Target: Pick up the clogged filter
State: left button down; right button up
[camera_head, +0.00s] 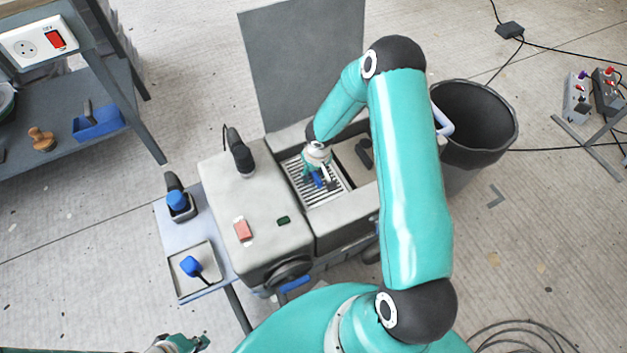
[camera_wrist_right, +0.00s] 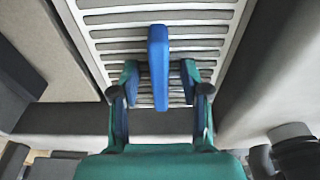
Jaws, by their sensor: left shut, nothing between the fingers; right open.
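A pale slatted panel (camera_head: 325,193) lies in the opening of the grey machine, with dark gaps between its bars; it looks like the filter. It fills much of the right wrist view (camera_wrist_right: 112,47). A blue handle (camera_wrist_right: 158,60) stands up from its middle. My right gripper (camera_head: 318,181) is over the panel, fingers open on either side of the handle, with gaps visible between fingers and handle. The fingers also show in the right wrist view (camera_wrist_right: 159,82). My left gripper (camera_head: 188,344) is shut and empty at the bottom edge, far from the panel, partly cut off.
The grey machine (camera_head: 212,180) has a raised lid (camera_head: 305,65) behind. A dark bin (camera_head: 478,112) stands to its right. Side trays (camera_head: 177,285) with blue-ended tools are at left. A shelf (camera_head: 60,150) stands further left. Cables cross the floor.

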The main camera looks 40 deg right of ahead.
grip_shut()
dwell(0.5)
